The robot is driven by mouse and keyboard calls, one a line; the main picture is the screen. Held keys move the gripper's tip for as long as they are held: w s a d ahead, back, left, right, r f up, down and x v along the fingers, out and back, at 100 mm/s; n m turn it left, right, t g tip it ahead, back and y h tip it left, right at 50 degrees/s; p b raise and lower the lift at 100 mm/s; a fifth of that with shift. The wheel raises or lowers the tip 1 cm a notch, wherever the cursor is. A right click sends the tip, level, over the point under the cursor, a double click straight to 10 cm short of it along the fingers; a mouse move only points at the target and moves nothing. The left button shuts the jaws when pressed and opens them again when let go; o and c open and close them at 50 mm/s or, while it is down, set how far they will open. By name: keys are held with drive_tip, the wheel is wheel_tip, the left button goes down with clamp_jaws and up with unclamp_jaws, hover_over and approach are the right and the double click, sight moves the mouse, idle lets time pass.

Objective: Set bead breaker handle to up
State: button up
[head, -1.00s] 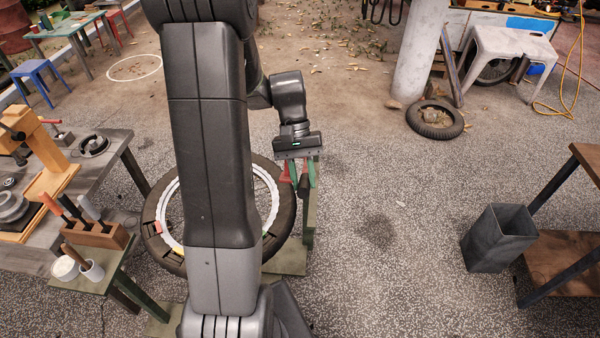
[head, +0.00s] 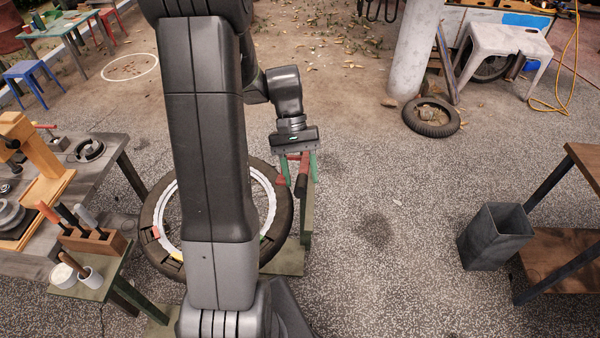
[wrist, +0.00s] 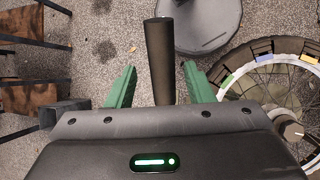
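The bead breaker handle shows in the head view as a reddish lever (head: 302,170) beside the wheel, its lower part darker. In the wrist view its dark cylindrical grip (wrist: 160,60) runs between my green fingers. My gripper (head: 299,168) is open around the handle; the wrist view (wrist: 160,88) shows a gap between the grip and each finger. The wheel (head: 285,205) with its black tire and pale rim lies left of the handle, partly hidden by my arm. The handle's pivot is hidden.
A green stand (head: 306,225) is beside the wheel. A workbench (head: 118,150) and a green side table with tools (head: 105,275) are on the left. A grey bin (head: 495,237) and a shelf are on the right. The floor between is clear.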

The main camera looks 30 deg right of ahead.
drive_tip(key=b+v, duration=0.1)
drive_tip(key=v, duration=1.2)
drive_tip(key=shift+w+r+b, duration=0.2)
drive_tip(key=shift+r+b, duration=0.1)
drive_tip(key=shift+b, duration=0.1)
drive_tip(key=p+x, duration=0.1)
drive_tip(key=x, duration=1.3)
drive_tip(key=shift+p, duration=0.4)
drive_tip(key=shift+f, duration=0.2)
drive_tip(key=shift+r, duration=0.1)
